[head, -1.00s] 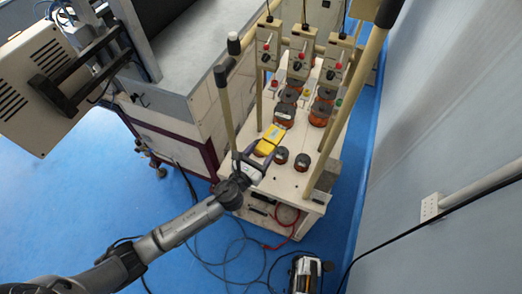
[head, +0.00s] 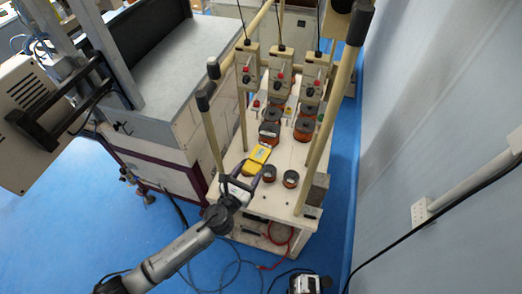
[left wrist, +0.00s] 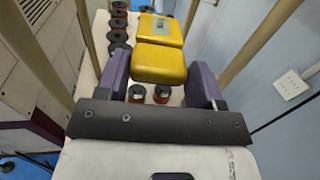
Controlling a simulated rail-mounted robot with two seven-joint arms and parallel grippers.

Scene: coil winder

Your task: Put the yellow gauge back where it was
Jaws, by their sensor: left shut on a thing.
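The yellow gauge (head: 257,157) is a blocky yellow case over the near left part of the white cart top. In the left wrist view the yellow gauge (left wrist: 158,63) sits between the two purple fingers, with its far part stretching away from me. My left gripper (head: 251,173) is shut on its near end; it also shows in the left wrist view (left wrist: 160,84). I cannot tell whether the gauge touches the cart top or hangs just above it. My right gripper is not in view.
Two small dark spools (head: 280,176) stand right of the gauge. Larger copper-coloured spools (head: 270,132) stand behind it. Pale posts (head: 319,140) and a row of control boxes (head: 280,76) rise from the white cart (head: 253,202). A grey-topped machine (head: 160,70) stands at left.

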